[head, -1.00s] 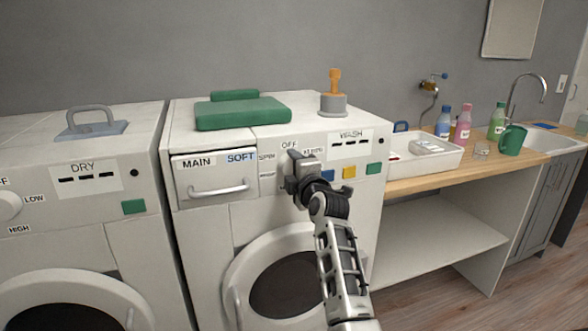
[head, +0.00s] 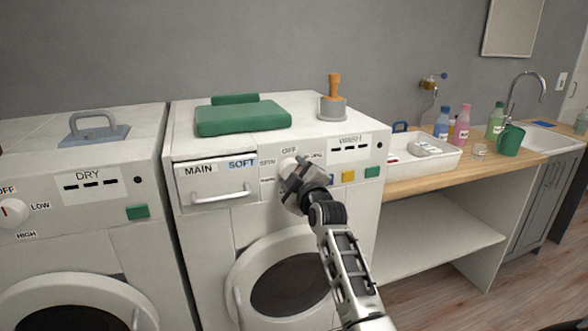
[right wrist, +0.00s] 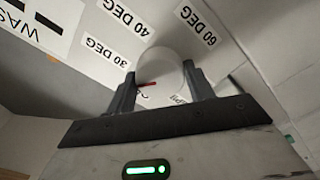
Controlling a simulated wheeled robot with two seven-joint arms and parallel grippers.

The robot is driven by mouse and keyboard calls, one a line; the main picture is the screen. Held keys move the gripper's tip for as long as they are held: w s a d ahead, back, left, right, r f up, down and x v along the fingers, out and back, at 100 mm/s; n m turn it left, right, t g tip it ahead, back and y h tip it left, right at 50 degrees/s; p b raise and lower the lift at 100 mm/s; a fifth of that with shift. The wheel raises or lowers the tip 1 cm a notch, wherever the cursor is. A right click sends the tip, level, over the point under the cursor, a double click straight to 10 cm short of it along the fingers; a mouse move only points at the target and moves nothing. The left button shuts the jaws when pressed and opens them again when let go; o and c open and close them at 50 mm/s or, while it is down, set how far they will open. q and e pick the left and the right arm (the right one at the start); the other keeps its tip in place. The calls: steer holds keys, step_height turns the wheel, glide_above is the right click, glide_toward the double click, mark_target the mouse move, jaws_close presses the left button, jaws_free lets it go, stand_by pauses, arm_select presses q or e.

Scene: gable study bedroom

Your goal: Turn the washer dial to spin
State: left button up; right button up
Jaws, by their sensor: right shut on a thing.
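The washer (head: 215,225) stands in the middle of the head view, with OFF and SPIN labels around its white round dial (head: 287,164). My right gripper (head: 291,176) is shut on the dial and covers most of it in the head view. In the right wrist view, the two fingers (right wrist: 160,88) lie on either side of the dial (right wrist: 165,65). A red mark on the dial lies near the left finger, toward a partly hidden label. I cannot read which label it points to. The 30, 40 and 60 DEG labels show above. My left gripper is not in view.
A dryer (head: 90,250) stands at the left. A counter with a white tray (head: 425,160) stands at the right.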

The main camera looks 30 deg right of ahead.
steer(key=shift+n+p, duration=0.65)
steer(key=shift+n, duration=10.75)
